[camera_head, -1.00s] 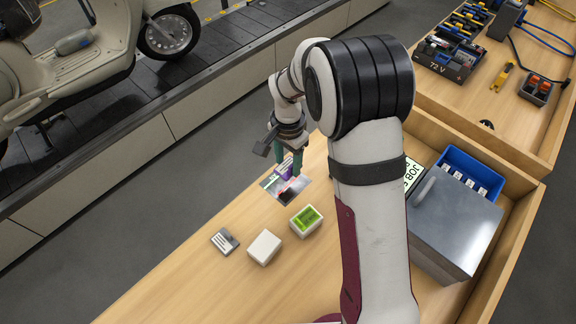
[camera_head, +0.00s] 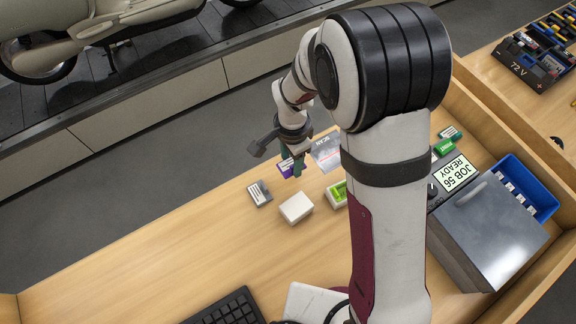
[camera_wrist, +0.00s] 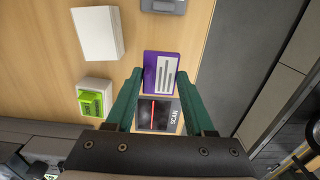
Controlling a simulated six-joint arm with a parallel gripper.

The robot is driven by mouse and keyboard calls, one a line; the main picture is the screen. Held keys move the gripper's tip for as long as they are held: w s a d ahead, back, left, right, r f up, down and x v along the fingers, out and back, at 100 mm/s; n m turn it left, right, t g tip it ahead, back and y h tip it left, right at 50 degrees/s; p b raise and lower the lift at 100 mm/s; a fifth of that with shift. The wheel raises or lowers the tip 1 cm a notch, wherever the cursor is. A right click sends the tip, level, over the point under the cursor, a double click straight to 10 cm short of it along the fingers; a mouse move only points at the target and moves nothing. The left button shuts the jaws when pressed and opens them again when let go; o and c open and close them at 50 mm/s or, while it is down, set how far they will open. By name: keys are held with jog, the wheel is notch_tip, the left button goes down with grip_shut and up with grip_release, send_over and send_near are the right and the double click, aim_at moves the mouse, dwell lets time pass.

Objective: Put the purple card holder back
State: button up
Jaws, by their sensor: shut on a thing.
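The purple card holder (camera_head: 286,168) has a white label with dark lines, clearest in the wrist view (camera_wrist: 161,73). My gripper (camera_wrist: 160,78) is shut on it, one green finger at each side. In the head view my gripper (camera_head: 293,166) is just left of the scan pad (camera_head: 327,150). In the wrist view the scan pad (camera_wrist: 157,117) shows between the fingers, with a red line and the word SCAN. I cannot tell the holder's exact height above the table. A grey card holder (camera_head: 259,192) lies on the table to the left.
A white box (camera_head: 296,207) and a green-topped box (camera_head: 337,192) stand near my gripper. A grey machine (camera_head: 490,225) with a JOB 56 READY sign (camera_head: 455,172) and a blue bin (camera_head: 528,190) are at right. A keyboard (camera_head: 228,308) is at front. The left table is clear.

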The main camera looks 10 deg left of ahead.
aim_at(288, 164)
jog(key=shift+a+f, duration=0.25)
jog(key=shift+f, duration=0.9)
jog(key=shift+a+f, duration=0.2)
jog(key=shift+f, duration=0.9)
jog(key=shift+f, duration=0.1)
jog(key=o, duration=1.3)
